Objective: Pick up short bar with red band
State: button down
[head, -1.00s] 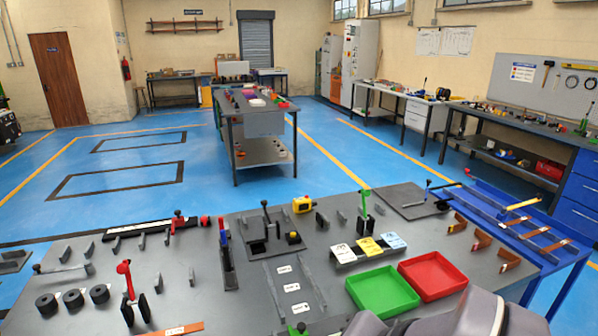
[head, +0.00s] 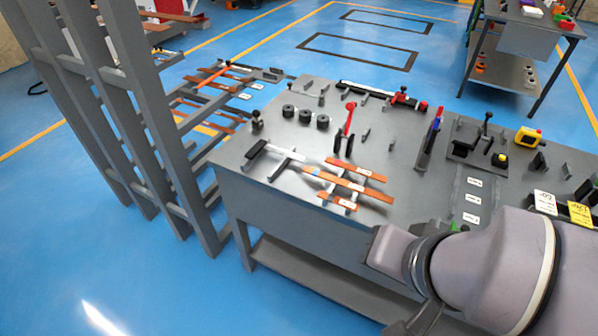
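Several copper-coloured flat bars lie on the grey bench at its near left part. A shorter bar (head: 356,170) lies behind a longer bar (head: 334,179), and another short bar (head: 337,201) lies in front. They carry pale labels; I cannot make out a red band on any of them. More copper bars (head: 205,100) lie on a lower rack at the left, some with pale labels. My arm reaches in from the lower right, in front of the bench's near edge. My gripper's fingertips do not show.
The grey bench (head: 236,180) carries black discs (head: 306,116), a red-handled tool (head: 350,117) and a yellow switch box (head: 528,136). A tall grey upright frame (head: 165,120) stands left of the bench. Blue floor (head: 130,270) is clear in front of the frame.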

aim_at(338, 163)
jog(key=z, duration=1.1)
jog(key=i+j, duration=0.1)
jog(key=j, duration=0.3)
jog(key=i+j+u, duration=0.1)
jog(key=j, duration=0.35)
jog(key=i+j, duration=0.1)
jog(key=j, duration=0.3)
jog(key=i+j, duration=0.1)
jog(key=j, duration=0.3)
jog(key=i+j+u, duration=0.1)
jog(key=j, duration=0.3)
